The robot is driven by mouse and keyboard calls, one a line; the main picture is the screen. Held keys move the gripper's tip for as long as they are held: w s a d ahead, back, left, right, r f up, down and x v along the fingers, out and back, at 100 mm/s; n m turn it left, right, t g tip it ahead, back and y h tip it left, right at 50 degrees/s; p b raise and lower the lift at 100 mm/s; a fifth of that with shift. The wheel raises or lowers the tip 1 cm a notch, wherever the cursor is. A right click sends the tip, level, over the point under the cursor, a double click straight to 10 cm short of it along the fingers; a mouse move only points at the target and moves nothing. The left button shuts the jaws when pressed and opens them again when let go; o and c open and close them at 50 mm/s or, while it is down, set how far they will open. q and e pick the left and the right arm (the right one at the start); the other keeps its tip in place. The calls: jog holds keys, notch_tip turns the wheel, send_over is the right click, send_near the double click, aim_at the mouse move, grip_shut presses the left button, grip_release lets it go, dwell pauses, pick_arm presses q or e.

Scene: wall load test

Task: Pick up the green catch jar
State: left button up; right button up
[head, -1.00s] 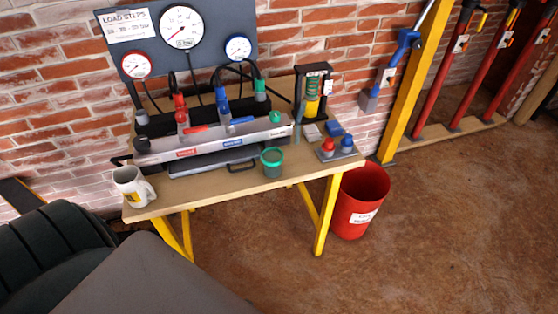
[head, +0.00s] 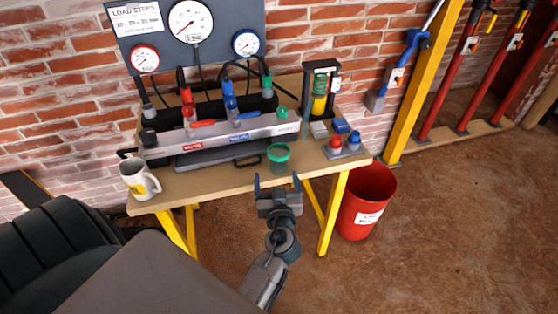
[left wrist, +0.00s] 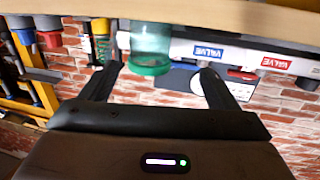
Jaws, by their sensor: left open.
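The green catch jar (head: 279,158), a small see-through jar with a green rim, stands upright at the front edge of the wooden table (head: 215,181). My left gripper (head: 276,178) is open and empty, just in front of the jar, with its two fingers pointing at it. They look apart from the jar. In the left wrist view, which is upside down, the jar (left wrist: 150,48) shows beyond and between the open fingers of my left gripper (left wrist: 161,70). My right gripper is not in view.
A grey valve manifold (head: 220,139) with red, blue and green handles stands behind the jar. A white mug (head: 138,181) stands at the table's left end. Red and blue capped items (head: 344,145) sit to the right. A red bin (head: 366,205) stands on the floor.

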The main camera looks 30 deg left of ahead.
aim_at(278, 146)
pick_arm(q)
jog(key=shift+w+d+r, duration=0.2)
jog(key=shift+w+r, duration=0.05)
jog(key=shift+r, duration=0.15)
jog(key=shift+w+a+r+t, duration=0.1)
jog(key=shift+w+r+t, duration=0.1)
jog(key=shift+w+t, duration=0.1)
jog(key=p+x, duration=0.2)
jog(key=x, duration=0.3)
jog(key=shift+f, duration=0.1)
jog(key=shift+w+a+p, duration=0.1)
jog(key=shift+w+p, duration=0.05)
jog(key=shift+p, duration=0.15)
jog(key=p+x, duration=0.1)
jog(key=x, duration=0.1)
jog(key=p+x, duration=0.1)
jog(key=x, duration=0.1)
jog(key=shift+w+r+p, duration=0.25)
jog(key=shift+r+p, duration=0.1)
jog(key=shift+r, duration=0.05)
jog(key=shift+w+a+f, duration=0.15)
jog(key=shift+w, duration=0.1)
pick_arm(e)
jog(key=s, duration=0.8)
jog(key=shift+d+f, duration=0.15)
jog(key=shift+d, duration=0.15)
pick_arm(q)
jog(key=shift+c, duration=0.2)
jog(key=c, duration=1)
